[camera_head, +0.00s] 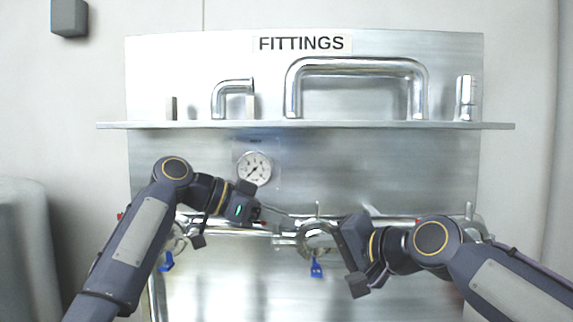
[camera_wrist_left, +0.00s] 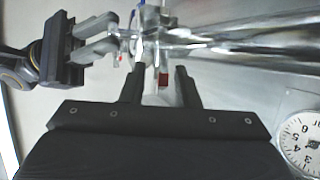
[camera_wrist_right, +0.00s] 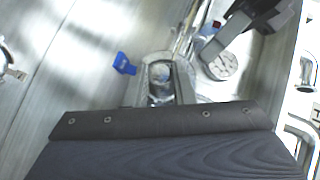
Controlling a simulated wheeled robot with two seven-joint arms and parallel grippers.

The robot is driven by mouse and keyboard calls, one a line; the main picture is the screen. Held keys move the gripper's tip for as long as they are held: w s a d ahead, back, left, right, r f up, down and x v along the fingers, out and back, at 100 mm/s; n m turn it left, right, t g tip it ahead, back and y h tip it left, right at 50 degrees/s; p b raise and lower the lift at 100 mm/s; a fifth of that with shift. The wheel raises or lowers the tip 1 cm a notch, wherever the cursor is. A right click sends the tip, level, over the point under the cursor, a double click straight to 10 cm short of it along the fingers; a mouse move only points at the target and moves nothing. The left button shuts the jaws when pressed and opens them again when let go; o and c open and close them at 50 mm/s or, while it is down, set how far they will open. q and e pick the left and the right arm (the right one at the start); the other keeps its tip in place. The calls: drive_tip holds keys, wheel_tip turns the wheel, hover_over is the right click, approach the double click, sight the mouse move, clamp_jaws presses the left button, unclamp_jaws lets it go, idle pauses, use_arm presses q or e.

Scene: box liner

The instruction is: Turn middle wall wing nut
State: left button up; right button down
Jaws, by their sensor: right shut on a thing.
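The middle fitting (camera_head: 316,238) is a round metal body on the horizontal pipe, with a thin upright stem and a blue tag (camera_head: 316,268) below. My right gripper (camera_head: 335,236) comes from the right and is shut on this fitting; in the right wrist view its fingers (camera_wrist_right: 160,85) sit either side of a metal part. I cannot make out the wing nut's wings. My left gripper (camera_head: 277,217) is just left of the fitting, by the pipe. In the left wrist view its fingers (camera_wrist_left: 160,85) are apart, with a small red part (camera_wrist_left: 163,82) showing between them.
A pressure gauge (camera_head: 254,168) is above my left gripper. A shelf (camera_head: 300,125) with pipe fittings runs across the panel under a FITTINGS label (camera_head: 301,44). Another blue tag (camera_head: 167,262) hangs at the left fitting, close to my left arm. The lower panel is clear.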

use_arm(q)
drive_tip(key=shift+s+f+n+t+y, duration=0.1)
drive_tip(key=shift+s+n+t+y, duration=0.1)
drive_tip(key=shift+n+t+y, duration=0.5)
drive_tip(key=s+v, duration=0.1)
drive_tip(key=v, duration=1.1)
drive_tip(key=s+d+r+n+t+h, duration=0.2)
drive_tip(key=s+d+r+n+h, duration=0.1)
drive_tip(key=d+n, duration=0.3)
drive_tip(key=s+d+r+n+t+h, duration=0.3)
drive_tip(key=s+d+r+n, duration=0.1)
drive_tip(key=n, duration=0.4)
drive_tip(key=shift+s+d+r, duration=0.35)
drive_tip(key=shift+s+d, duration=0.45)
drive_tip(key=shift+d, duration=0.35)
